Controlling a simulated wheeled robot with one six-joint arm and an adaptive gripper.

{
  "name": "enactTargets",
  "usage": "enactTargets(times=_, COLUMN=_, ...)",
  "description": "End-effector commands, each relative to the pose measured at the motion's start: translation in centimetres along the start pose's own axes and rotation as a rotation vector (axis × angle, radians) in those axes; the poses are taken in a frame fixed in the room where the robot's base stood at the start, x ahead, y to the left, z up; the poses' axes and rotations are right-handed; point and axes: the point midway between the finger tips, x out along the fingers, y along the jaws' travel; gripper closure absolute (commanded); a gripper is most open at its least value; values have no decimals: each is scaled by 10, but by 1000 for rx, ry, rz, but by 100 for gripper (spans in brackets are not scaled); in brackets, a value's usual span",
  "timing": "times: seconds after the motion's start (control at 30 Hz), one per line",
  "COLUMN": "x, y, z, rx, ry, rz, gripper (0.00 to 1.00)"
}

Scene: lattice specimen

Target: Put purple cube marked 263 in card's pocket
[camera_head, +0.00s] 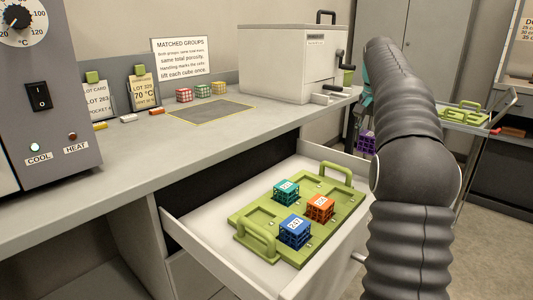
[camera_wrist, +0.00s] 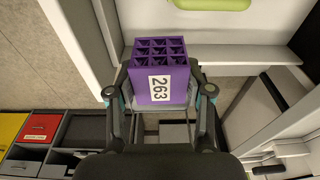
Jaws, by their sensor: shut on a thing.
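The purple lattice cube (camera_wrist: 162,68) with a white label reading 263 is held between the fingers of my gripper (camera_wrist: 163,92) in the wrist view. In the head view the cube (camera_head: 367,142) shows partly, beside my dark arm and beyond the drawer. A lot card (camera_head: 97,101) stands on the bench at left; its small print seems to read 263 and a pocket letter, which I cannot read surely. A green tray (camera_head: 256,222) in the open drawer holds teal, orange and blue cubes, with empty pockets at its left and far parts. Another green tray (camera_head: 463,115) lies on a cart at right.
The open white drawer (camera_head: 190,222) juts out below the bench. A second card (camera_head: 143,90), a sign (camera_head: 181,58), small patterned cubes (camera_head: 201,90) and a grey mat (camera_head: 211,112) are on the bench. A white box (camera_head: 290,65) with a crank stands behind.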

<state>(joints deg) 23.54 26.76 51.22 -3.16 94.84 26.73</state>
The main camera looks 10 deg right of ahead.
Motion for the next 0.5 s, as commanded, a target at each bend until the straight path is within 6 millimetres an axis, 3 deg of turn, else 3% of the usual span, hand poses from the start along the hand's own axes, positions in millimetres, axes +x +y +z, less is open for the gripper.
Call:
enactTargets(times=0.1, x=-12, y=-16, z=31, rx=-47, ry=18, rz=-15, gripper=83)
enactTargets(times=0.3, x=-15, y=-28, z=84, rx=-65, ry=12, rz=-14, gripper=83)
enactTargets(times=0.5, x=0, y=-23, z=104, rx=-9, ry=-16, rz=10, gripper=83)
